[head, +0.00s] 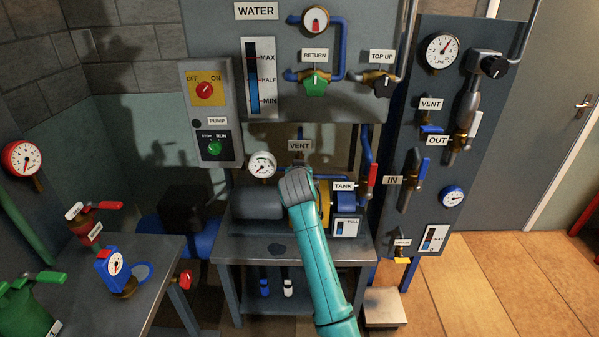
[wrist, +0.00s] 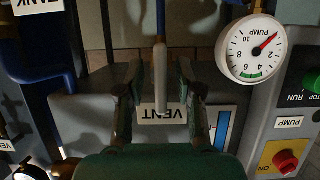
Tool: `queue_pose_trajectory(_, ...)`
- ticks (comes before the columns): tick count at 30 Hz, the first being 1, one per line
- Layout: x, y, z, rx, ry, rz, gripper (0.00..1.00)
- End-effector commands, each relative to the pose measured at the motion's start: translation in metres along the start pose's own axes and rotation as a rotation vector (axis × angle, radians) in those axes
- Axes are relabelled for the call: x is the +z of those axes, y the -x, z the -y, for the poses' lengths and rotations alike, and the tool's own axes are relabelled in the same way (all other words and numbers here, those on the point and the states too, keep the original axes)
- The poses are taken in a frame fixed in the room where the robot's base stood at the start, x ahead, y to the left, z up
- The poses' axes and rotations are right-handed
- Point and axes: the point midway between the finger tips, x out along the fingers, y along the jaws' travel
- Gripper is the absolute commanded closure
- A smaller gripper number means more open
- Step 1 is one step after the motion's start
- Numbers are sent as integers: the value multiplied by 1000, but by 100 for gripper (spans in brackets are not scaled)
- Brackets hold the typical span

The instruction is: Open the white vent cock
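The white vent cock (wrist: 160,78) shows in the wrist view as a pale straight lever, lined up with the blue pipe above it in the picture. My gripper (wrist: 158,68) is open, with one finger on each side of the lever and a visible gap to both. The VENT label (wrist: 178,112) lies behind the lever, upside down in this view. In the head view my gripper (head: 297,176) is in front of the panel, just below the VENT label (head: 300,146), and hides the cock.
A round pump gauge (wrist: 252,48) is close beside the gripper; it also shows in the head view (head: 262,165). A blue pipe and a red-handled valve (head: 372,174) are to the right. The pump switch box (head: 226,130) is to the left, and the tank unit (head: 346,200) is lower right.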

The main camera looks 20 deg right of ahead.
Motion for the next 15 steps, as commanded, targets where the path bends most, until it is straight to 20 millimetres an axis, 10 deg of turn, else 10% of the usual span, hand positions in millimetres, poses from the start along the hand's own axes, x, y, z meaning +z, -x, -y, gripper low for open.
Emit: queue_pose_trajectory(15,3,24,1,-2,1,3,64)
